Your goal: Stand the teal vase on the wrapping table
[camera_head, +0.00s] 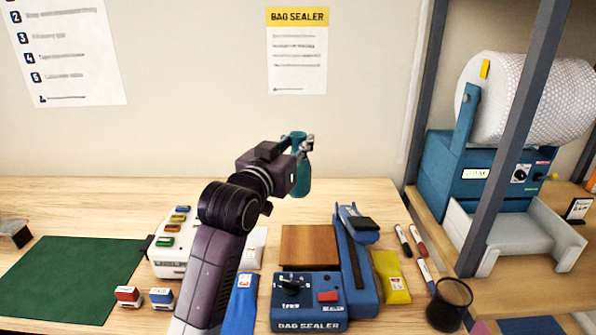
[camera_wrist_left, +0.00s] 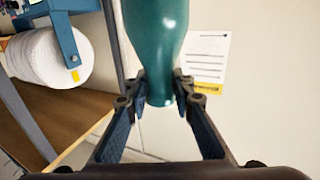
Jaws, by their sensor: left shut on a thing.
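The teal vase (camera_head: 303,178) is held up in front of the wall, above the back of the wooden table (camera_head: 375,198). My left gripper (camera_head: 303,146) is shut on its narrow part, and the gripper hides part of it in the head view. In the left wrist view the teal vase (camera_wrist_left: 155,35) sits between the two fingertips of my left gripper (camera_wrist_left: 160,90), with its wider body at the top of the picture. The vase is clear of the table. My right gripper is in neither view.
A blue bag sealer (camera_head: 308,300), a wooden block (camera_head: 309,247), a label device (camera_head: 172,243) and stamps (camera_head: 128,296) crowd the table's middle. A green mat (camera_head: 75,280) lies at left.

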